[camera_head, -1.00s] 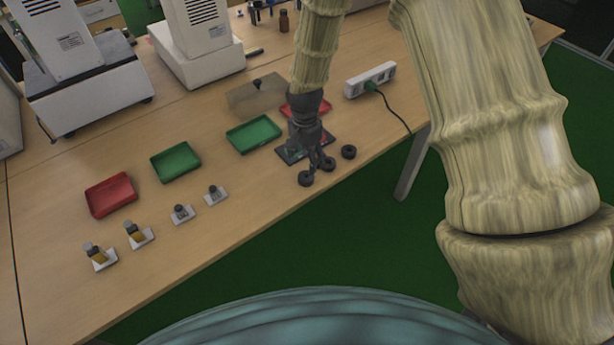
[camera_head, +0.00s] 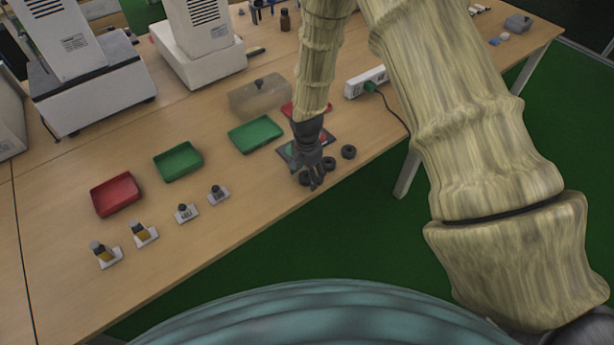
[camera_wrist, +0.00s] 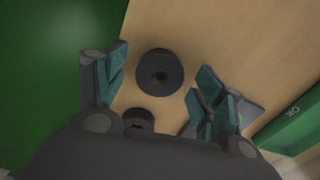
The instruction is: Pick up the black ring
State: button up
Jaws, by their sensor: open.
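Several small black rings lie near the table's front edge. In the head view one black ring (camera_head: 348,151) is apart at the right, another (camera_head: 329,163) is just right of my gripper (camera_head: 314,181), and a third (camera_head: 304,178) is partly hidden by the fingers. A smaller-looking black ring (camera_wrist: 138,120) shows nearer the palm. My gripper is open and holds nothing. Whether the fingers touch a ring is unclear.
Green trays (camera_head: 255,134) (camera_head: 178,161) and a red tray (camera_head: 117,195) stand on the table (camera_head: 235,215) to the left. Small white-based pieces (camera_head: 186,213) stand in front of them. A white power strip (camera_head: 365,82) with a cable is behind the rings.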

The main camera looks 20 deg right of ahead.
jog(key=c, duration=1)
